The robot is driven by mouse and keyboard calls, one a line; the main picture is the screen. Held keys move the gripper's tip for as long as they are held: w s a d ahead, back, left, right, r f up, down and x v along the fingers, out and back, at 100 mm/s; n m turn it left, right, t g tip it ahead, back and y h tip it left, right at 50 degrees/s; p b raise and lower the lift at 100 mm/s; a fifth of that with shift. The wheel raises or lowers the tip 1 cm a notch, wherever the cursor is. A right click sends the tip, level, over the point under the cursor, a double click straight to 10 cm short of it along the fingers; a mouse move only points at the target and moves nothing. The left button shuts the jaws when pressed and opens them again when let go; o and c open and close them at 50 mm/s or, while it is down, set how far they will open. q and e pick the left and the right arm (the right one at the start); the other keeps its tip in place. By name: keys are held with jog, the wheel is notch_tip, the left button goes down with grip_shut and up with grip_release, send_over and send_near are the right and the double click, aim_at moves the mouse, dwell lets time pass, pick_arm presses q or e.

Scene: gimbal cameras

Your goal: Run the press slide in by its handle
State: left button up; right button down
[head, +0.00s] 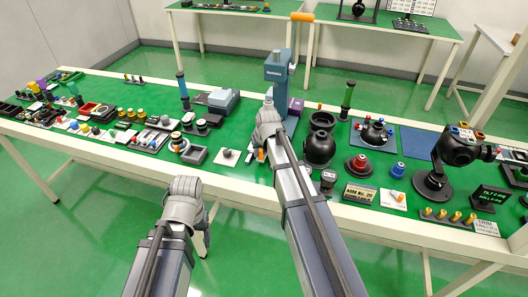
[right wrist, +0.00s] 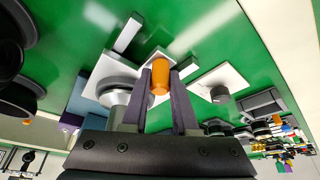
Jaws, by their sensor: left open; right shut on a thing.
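The blue-grey press (head: 277,72) stands behind my right arm, with an orange lever handle (head: 301,17) at its top. My right gripper (head: 260,152) is low in front of the press, mostly hidden by its own arm in the head view. In the right wrist view its two dark fingers (right wrist: 162,85) are shut on an orange slide handle (right wrist: 160,77). A pale plate with a silver round piece (right wrist: 118,88), seemingly the press slide, lies beside the fingers. My left gripper (head: 206,240) is open and empty, in front of the table's near edge.
A pale plate with a grey knob (head: 228,156) lies left of the right gripper. A black round-bodied device (head: 320,148) stands close on the right. The green table (head: 240,178) is crowded on both sides. Floor lies below the left gripper.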

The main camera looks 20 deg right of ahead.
jog(key=shift+w+d, duration=0.95)
jog(key=shift+w, duration=0.4)
jog(key=shift+w+d, duration=0.9)
jog(key=shift+w, duration=0.5)
jog(key=shift+w+d, duration=0.95)
jog(key=shift+w, duration=0.4)
jog(key=shift+w+d, duration=0.1)
jog(key=shift+w, duration=0.05)
jog(key=c, duration=0.7)
grip_release()
jog(key=shift+r, duration=0.1)
jog(key=p+v, duration=0.7)
jog(key=shift+s+r, duration=0.3)
